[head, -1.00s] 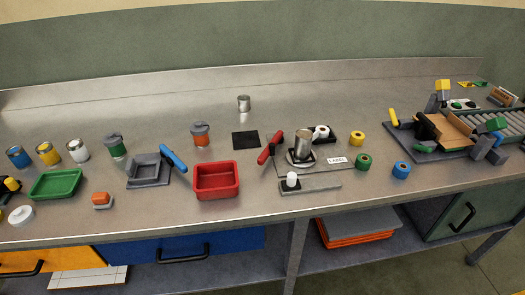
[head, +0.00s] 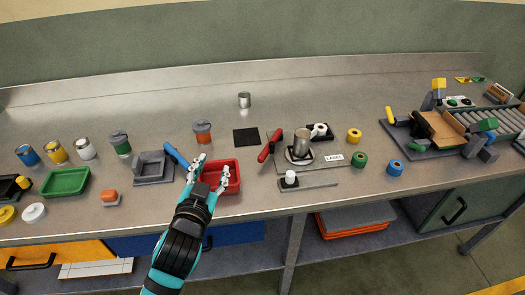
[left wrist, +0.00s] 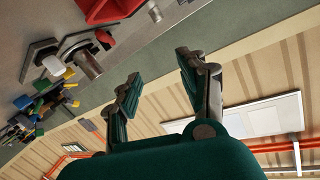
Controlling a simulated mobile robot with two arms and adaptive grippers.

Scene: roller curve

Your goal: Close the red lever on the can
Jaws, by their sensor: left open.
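The silver can (head: 302,143) stands upright in a round holder on a flat station right of centre in the head view. The red lever (head: 268,148) sticks out tilted at the left of this station. In the left wrist view the can (left wrist: 88,64) shows at the upper left, with a red piece that seems to be the lever (left wrist: 104,39) near it. My left gripper (head: 212,166) is open and empty. It is over the red bin, left of the lever and apart from it; its fingers also show in the left wrist view (left wrist: 157,76). My right gripper is not in view.
The red bin (head: 232,186) lies under my left gripper, partly hidden. A blue lever (head: 176,156) on a grey fixture (head: 152,168) is just left of it. A black pad (head: 246,138) and white label roll (head: 320,130) lie near the can. The back of the table is mostly clear.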

